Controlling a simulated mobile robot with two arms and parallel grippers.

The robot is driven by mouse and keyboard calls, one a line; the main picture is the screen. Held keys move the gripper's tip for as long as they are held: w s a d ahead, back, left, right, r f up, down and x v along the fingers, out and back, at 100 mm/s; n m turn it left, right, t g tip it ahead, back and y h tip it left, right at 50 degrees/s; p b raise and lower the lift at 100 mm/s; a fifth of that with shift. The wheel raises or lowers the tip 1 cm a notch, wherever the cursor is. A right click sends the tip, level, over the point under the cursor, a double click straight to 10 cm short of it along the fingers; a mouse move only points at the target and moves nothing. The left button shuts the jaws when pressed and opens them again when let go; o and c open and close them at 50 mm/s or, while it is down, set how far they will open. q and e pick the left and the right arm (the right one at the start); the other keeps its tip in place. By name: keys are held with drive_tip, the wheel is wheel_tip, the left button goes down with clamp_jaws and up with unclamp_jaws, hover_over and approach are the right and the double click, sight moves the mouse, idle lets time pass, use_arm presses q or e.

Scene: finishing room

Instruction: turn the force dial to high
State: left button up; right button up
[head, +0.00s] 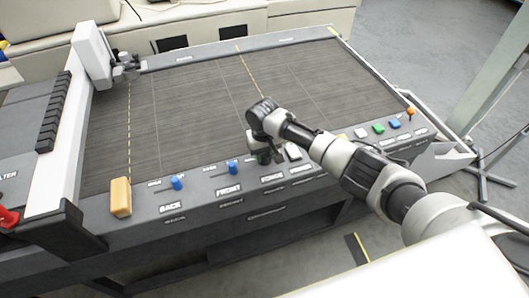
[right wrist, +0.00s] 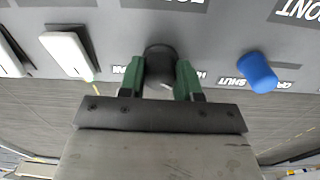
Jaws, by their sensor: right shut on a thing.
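The force dial is a dark round knob on the grey front panel, and it shows between my right fingers in the right wrist view (right wrist: 160,56). My right gripper (head: 268,156) reaches down to the panel from the right in the head view. Its green fingers (right wrist: 160,78) are shut on the dial, one on each side. In the head view the dial is mostly hidden by the gripper. The small labels beside it are partly covered, so I cannot tell its setting. My left gripper is not in view.
Blue knobs (head: 177,182) sit left of the dial, one marked FRONT (head: 232,167), beyond them a yellow block (head: 121,197). White, green (head: 378,129) and blue buttons and an orange-topped lever (head: 410,114) lie to the right. The dark table bed (head: 200,105) behind is clear.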

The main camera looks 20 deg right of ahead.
idle(0.3)
drive_tip(key=o, duration=0.9)
drive_tip(key=shift+o, duration=0.2)
wheel_tip(320, 180, up, 11)
drive_tip(key=b, duration=0.2)
drive_tip(key=shift+a, duration=0.1)
